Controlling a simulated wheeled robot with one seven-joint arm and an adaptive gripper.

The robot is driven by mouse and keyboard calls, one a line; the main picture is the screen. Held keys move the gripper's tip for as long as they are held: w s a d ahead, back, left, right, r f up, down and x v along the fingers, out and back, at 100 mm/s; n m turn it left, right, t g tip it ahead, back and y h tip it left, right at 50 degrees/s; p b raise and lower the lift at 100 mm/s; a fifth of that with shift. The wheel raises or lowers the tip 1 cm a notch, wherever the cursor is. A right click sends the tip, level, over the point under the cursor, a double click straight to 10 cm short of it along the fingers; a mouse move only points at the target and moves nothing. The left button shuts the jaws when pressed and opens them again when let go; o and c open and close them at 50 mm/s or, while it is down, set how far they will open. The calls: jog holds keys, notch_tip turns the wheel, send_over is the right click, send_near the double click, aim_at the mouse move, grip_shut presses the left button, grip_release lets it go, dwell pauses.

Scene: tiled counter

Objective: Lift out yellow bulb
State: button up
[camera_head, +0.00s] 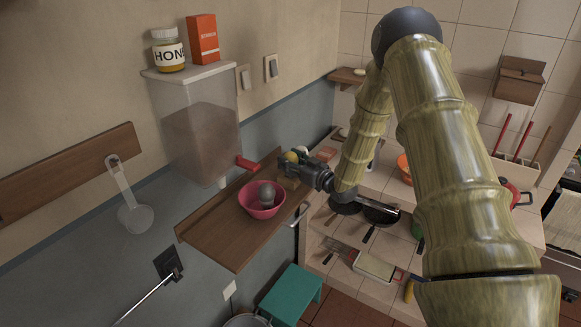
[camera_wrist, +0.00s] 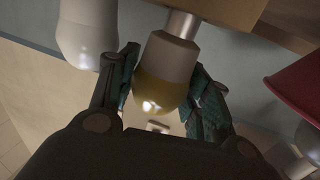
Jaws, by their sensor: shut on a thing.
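The yellow bulb (camera_wrist: 157,90) sits between the two fingers of my gripper (camera_wrist: 160,98), shut on it. Its lower part is pale and its metal cap (camera_wrist: 183,22) points toward a wooden edge; whether the cap is still seated there I cannot tell. In the head view the bulb (camera_head: 290,157) shows as a small yellow round beside my gripper (camera_head: 293,165), above the right end of the wooden shelf (camera_head: 215,231). A wooden block (camera_head: 289,183) is just below it. A white bulb (camera_wrist: 88,35) stands close to the left finger in the wrist view.
A pink bowl (camera_head: 250,209) on the shelf holds a grey bulb (camera_head: 267,194). A honey jar (camera_head: 168,52) and an orange box (camera_head: 203,40) stand on top. The shelf's left part is clear.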

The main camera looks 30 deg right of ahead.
jog(key=shift+r+b, duration=0.45)
jog(key=shift+r, duration=0.4)
jog(key=s+a+b, duration=0.2)
jog(key=s, duration=0.5)
jog(key=s+a+r+b, duration=0.1)
jog(key=s+a+b, duration=0.1)
jog(key=s, duration=0.6)
jog(key=shift+s+r+b, duration=0.25)
jog(key=shift+r+b, duration=0.05)
jog(key=shift+b, duration=0.2)
jog(key=shift+a+r, duration=0.1)
jog(key=shift+r, duration=0.1)
